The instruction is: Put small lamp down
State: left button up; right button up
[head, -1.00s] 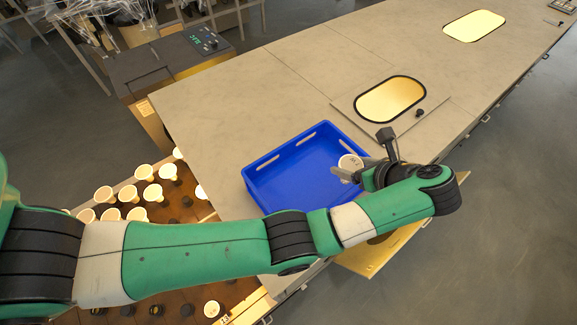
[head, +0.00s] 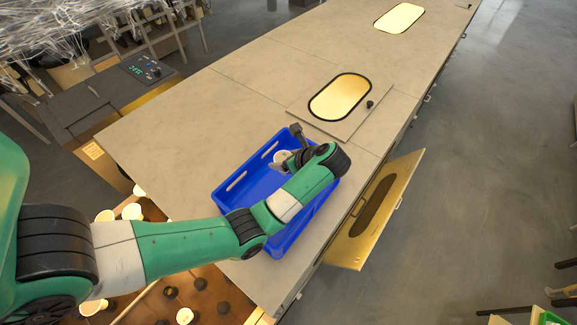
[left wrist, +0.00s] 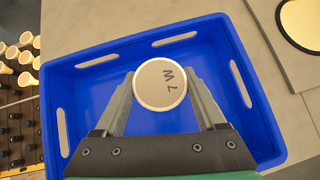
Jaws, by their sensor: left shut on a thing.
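The small lamp (head: 282,156) has a round pale top; its dark marking looks like "7W" or "M7" in the left wrist view (left wrist: 160,84). My left gripper (head: 284,163) is shut on the lamp and holds it over the blue bin (head: 232,203). In the left wrist view the lamp sits between the two fingertips, and the bin's floor around it looks empty. I cannot tell whether the lamp's lower end touches the bin floor. My right gripper is not in view.
The blue bin stands on a long grey bench (head: 235,95). A glowing oval panel (head: 340,97) with a dark knob lies behind it. A brass-coloured flap (head: 376,208) juts from the bench's right side. Lamps in a brown rack (head: 200,290) stand at lower left.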

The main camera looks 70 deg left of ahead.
pick_arm(q)
jog(key=f+b, duration=0.1)
jog(key=a+f+b, duration=0.1)
jog(key=f, duration=0.1)
jog(key=s+f+b, duration=0.1)
jog(key=f, duration=0.1)
jog(key=shift+a+f, duration=0.1)
jog(key=shift+a, duration=0.2)
jog(key=shift+w, duration=0.15)
jog(key=shift+d, duration=0.1)
jog(key=o, duration=1.5)
